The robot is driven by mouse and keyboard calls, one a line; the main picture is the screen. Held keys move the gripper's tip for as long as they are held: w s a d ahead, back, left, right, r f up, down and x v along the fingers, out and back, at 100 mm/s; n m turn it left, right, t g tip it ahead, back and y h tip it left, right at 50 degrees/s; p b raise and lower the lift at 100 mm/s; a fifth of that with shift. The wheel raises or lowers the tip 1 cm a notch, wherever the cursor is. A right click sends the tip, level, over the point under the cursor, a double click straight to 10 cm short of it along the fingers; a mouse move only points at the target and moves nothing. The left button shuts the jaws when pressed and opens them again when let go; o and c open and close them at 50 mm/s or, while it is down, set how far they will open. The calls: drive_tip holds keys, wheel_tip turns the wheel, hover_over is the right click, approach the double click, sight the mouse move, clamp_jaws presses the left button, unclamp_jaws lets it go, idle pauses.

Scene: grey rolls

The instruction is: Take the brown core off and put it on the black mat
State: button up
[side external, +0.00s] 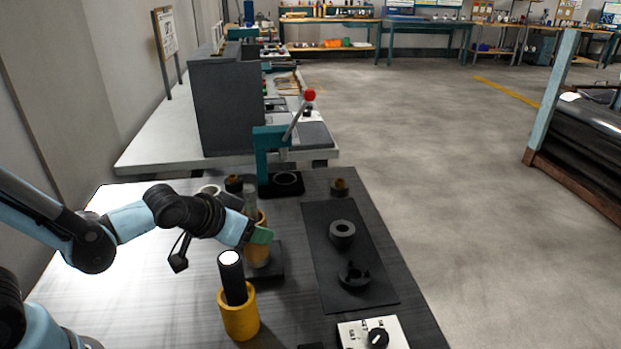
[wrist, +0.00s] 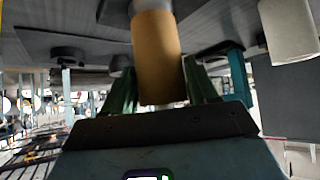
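The brown core (side external: 257,252) stands upright around a pale post (side external: 250,198) on a dark base (side external: 270,271). My gripper (side external: 260,236) is at the core's side and hides its middle. In the wrist view the core (wrist: 158,58) fills the space between my two green fingers (wrist: 160,82), which look flush against both its sides. The gripper appears shut on it. The black mat (side external: 325,222) lies to the right of the base. A grey ring (side external: 342,233) and a dark notched part (side external: 354,275) rest on it.
A yellow cup (side external: 240,317) with a tall black roll (side external: 232,277) stands close in front of my gripper. A teal press (side external: 268,160) stands behind. A small part with a brown top (side external: 340,187) sits beyond the mat, and a white control box (side external: 372,333) at its near end.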

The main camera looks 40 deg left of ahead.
drive_tip(key=shift+c, duration=1.3)
drive_tip(key=shift+r, duration=9.15)
drive_tip(key=w+d+f, duration=1)
drive_tip(key=w+d, duration=0.3)
drive_tip(key=d, duration=0.1)
drive_tip(key=shift+w+a+f, duration=1.2)
drive_tip(key=shift+a+f, duration=0.25)
drive_tip(key=shift+f, duration=0.35)
drive_tip(key=shift+w+a+f, duration=1.15)
drive_tip(key=shift+a+f, duration=0.25)
drive_tip(key=shift+f, duration=0.45)
drive_tip(key=shift+w+a+f, duration=1.2)
drive_tip(key=shift+a+f, duration=0.25)
drive_tip(key=shift+f, duration=0.35)
drive_tip(key=shift+f, duration=0.1)
drive_tip(key=o, duration=0.8)
